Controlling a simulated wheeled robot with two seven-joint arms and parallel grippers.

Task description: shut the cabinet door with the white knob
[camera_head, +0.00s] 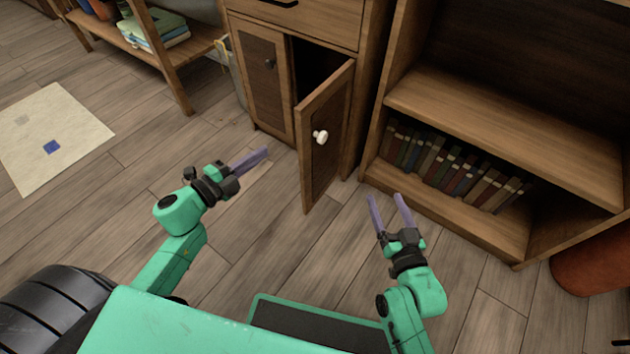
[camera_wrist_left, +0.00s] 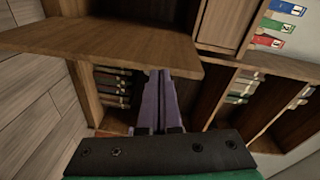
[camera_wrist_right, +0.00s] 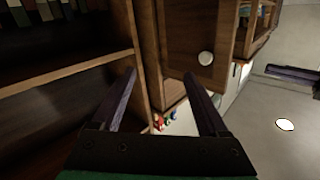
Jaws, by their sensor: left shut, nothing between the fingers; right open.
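The cabinet door (camera_head: 337,108) with the white knob (camera_head: 320,137) stands open, swung out from the cabinet, with a dark gap behind it. The knob also shows in the right wrist view (camera_wrist_right: 205,58). My left gripper (camera_head: 266,152) is shut and empty, left of the door and apart from it, pointing toward it. My right gripper (camera_head: 387,197) is open and empty, low to the right of the door, in front of the bookshelf. Its fingers show spread in the right wrist view, with the knob beyond them. Neither gripper touches the knob.
The neighbouring cabinet door (camera_head: 262,80) with a dark knob is shut, below a drawer (camera_head: 300,20). A bookshelf (camera_head: 500,115) with a row of books (camera_head: 455,165) stands right of the cabinet. Wooden floor (camera_head: 255,215) is clear between my grippers. A pale mat (camera_head: 50,125) lies at left.

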